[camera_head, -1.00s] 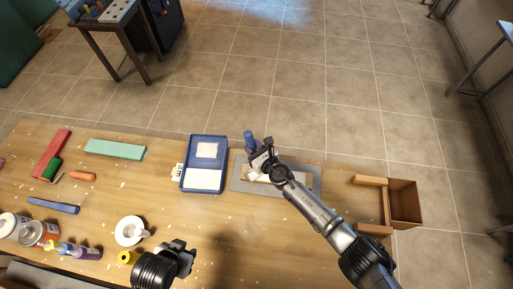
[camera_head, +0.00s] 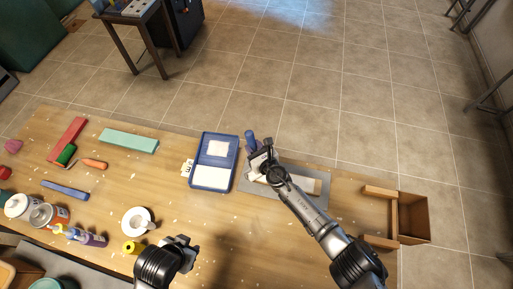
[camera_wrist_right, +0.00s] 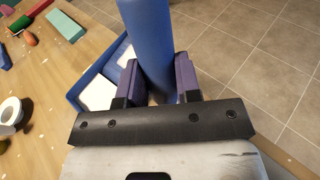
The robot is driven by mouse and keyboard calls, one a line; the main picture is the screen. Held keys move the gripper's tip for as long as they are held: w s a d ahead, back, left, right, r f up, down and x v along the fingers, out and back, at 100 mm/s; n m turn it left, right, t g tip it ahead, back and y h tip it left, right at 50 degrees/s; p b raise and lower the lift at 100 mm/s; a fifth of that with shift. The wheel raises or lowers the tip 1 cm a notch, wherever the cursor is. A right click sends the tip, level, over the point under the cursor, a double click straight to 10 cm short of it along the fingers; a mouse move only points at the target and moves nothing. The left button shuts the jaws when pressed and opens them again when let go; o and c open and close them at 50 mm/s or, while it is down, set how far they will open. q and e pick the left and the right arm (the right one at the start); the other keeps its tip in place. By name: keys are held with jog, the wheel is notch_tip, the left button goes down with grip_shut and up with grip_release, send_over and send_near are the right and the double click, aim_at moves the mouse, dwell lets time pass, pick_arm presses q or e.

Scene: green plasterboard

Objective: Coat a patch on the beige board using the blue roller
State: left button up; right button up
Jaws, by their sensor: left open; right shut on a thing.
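My right gripper (camera_head: 260,153) is shut on the blue handle of the blue roller (camera_head: 251,138). The handle stands up between its fingers in the right wrist view (camera_wrist_right: 148,40). The roller's head is hidden. The beige board (camera_head: 304,184) lies on a grey sheet (camera_head: 262,190), partly covered by my right gripper and arm. My right gripper is over the board's left end; I cannot tell whether the roller touches it. A blue paint tray (camera_head: 233,165) with white inside is just left of the board. My left gripper (camera_head: 190,252) is open and empty above the table's front.
A wooden box (camera_head: 412,218) stands at the table's right end.

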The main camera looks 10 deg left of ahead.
jog(key=shift+a, duration=0.6)
jog(key=shift+d, duration=0.1)
